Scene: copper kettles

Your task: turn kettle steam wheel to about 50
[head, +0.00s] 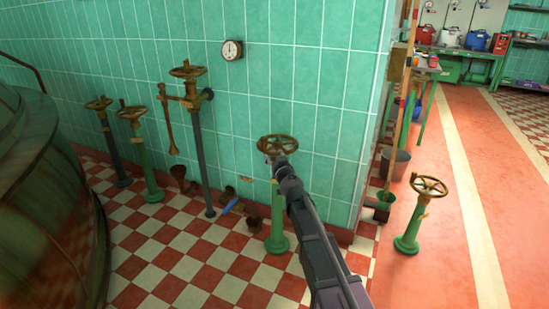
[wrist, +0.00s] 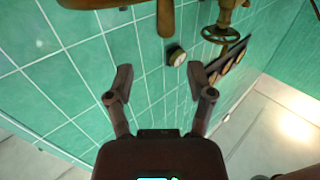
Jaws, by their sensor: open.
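Several brass handwheels stand on columns along the tiled wall; no readable label shows which one is the kettle steam wheel. The nearest wheel (head: 278,143) sits on a green column (head: 277,235), right beside my gripper (head: 281,163). The gripper reaches up from the lower right and overlaps the wheel's lower edge; I cannot tell whether they touch. In the wrist view my gripper (wrist: 160,74) is open, with nothing between its fingers. A brown rim or bar (wrist: 165,18) crosses the top edge ahead of the fingers, mostly cut off. No scale or pointer is readable.
Other wheels stand at the left (head: 187,71) and at the right on a green column (head: 429,185). A large dark vessel (head: 40,200) fills the left side. A round gauge (head: 232,49) hangs on the wall. The red floor at right is mostly open.

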